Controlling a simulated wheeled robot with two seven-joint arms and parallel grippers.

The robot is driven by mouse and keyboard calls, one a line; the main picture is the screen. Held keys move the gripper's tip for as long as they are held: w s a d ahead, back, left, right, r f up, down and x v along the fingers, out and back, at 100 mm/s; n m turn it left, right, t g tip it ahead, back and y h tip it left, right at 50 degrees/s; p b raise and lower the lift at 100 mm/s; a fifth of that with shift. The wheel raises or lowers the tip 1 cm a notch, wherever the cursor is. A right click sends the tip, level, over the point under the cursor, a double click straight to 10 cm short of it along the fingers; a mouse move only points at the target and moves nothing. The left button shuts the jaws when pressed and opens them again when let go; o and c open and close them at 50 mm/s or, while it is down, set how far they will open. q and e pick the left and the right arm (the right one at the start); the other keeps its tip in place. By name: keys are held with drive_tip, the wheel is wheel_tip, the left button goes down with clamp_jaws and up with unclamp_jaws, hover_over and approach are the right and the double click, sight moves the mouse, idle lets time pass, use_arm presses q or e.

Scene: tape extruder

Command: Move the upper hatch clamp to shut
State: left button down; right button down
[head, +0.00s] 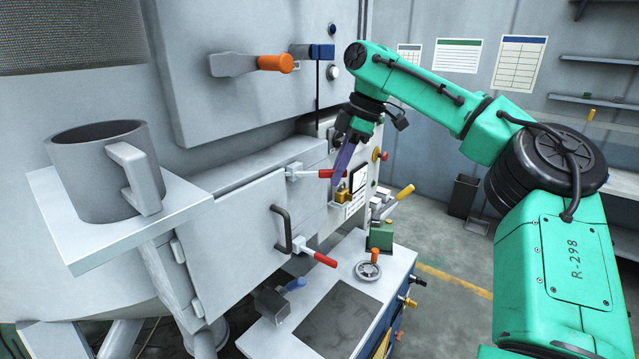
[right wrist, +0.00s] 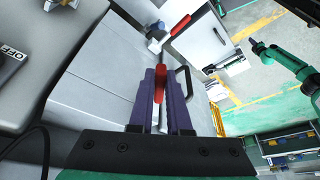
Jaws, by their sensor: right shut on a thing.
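The upper hatch clamp (head: 297,172) is a metal toggle clamp with a red handle, at the upper right corner of the grey hatch (head: 235,235). My right gripper (head: 337,172) reaches down to that handle with purple fingers. In the right wrist view, the right gripper (right wrist: 160,85) is shut on the red handle (right wrist: 160,80), one finger on each side. The clamp's base is mostly hidden there by the fingers. The lower hatch clamp (head: 318,256), also red-handled, shows free of the gripper. A green arm, seemingly my left (right wrist: 262,48), appears in the right wrist view; its jaws are too small to read.
A dark hatch handle (head: 282,228) stands out between the clamps. A grey mug (head: 108,170) stands on a shelf at the left. An orange-handled lever (head: 275,63) sits above. A handwheel (head: 367,270) and a yellow-handled lever (head: 404,192) are to the right.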

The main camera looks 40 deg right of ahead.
drive_tip(key=w+n, duration=0.1)
drive_tip(key=w+d+n+g, duration=0.1)
drive_tip(key=n, duration=0.1)
idle(0.4)
drive_tip(key=shift+c, duration=1.2)
unclamp_jaws()
drive_tip(key=shift+w+d+f, duration=0.1)
